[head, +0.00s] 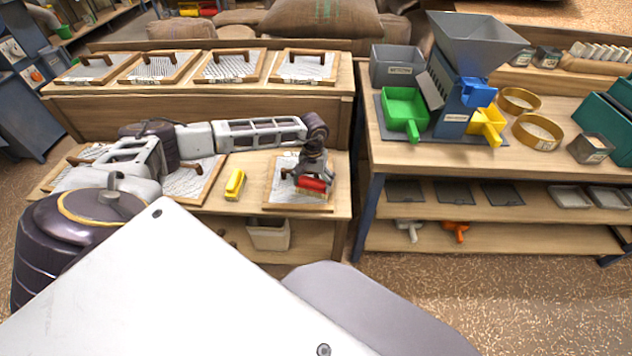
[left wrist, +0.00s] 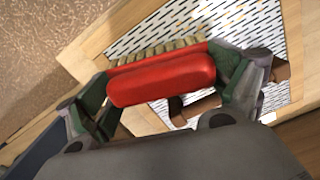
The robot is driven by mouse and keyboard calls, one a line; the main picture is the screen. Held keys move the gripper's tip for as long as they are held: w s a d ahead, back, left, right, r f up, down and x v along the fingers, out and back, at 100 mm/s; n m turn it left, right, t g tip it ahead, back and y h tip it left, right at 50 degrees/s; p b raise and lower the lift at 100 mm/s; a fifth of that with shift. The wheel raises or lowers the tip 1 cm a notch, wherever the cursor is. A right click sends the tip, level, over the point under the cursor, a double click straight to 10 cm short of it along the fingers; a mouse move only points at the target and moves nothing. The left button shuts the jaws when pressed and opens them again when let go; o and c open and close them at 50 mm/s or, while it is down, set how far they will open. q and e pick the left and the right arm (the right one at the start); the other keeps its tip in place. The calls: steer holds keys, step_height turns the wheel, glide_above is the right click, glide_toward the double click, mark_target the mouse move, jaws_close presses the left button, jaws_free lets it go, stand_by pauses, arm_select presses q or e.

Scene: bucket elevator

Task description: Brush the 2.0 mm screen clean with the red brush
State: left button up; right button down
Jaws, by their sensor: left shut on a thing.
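The red brush (head: 312,185) is clamped in my left gripper (head: 311,175), over a wood-framed screen (head: 276,190) on the right end of the low front bench. In the left wrist view the brush's red body (left wrist: 160,81) lies crosswise between the two fingers of the gripper (left wrist: 168,92). Its pale bristles (left wrist: 157,52) point toward the slotted mesh (left wrist: 200,25). I cannot tell whether they touch it. A brown handle on the screen shows partly behind the gripper. No size label is readable. My right gripper is not in view.
A yellow brush (head: 235,184) lies left of the screen. More handled screens (head: 227,66) stand on the raised shelf behind, and others lie under my left arm. A grey hopper machine (head: 470,60) with green (head: 404,108) and yellow scoops stands on the right table.

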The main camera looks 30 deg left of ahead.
mark_target(302, 179)
arm_select(q)
steer(key=shift+a, duration=0.15)
steer(key=shift+s+a+f, duration=0.1)
steer(key=shift+s+a, duration=0.35)
steer(key=shift+a, duration=0.2)
steer(key=shift+s+a, duration=0.45)
steer(key=shift+a, duration=0.15)
steer(key=shift+s+a, duration=0.1)
steer(key=shift+a, duration=0.05)
steer(key=shift+s+a, duration=0.4)
steer(key=shift+a, duration=0.25)
steer(key=shift+s+a, duration=0.4)
steer(key=shift+a, duration=0.25)
steer(key=shift+s+a+f, duration=0.1)
steer(key=shift+s+a, duration=0.4)
steer(key=shift+a, duration=0.2)
steer(key=shift+s+a, duration=0.45)
steer(key=shift+a, duration=0.25)
steer(key=shift+s, duration=0.1)
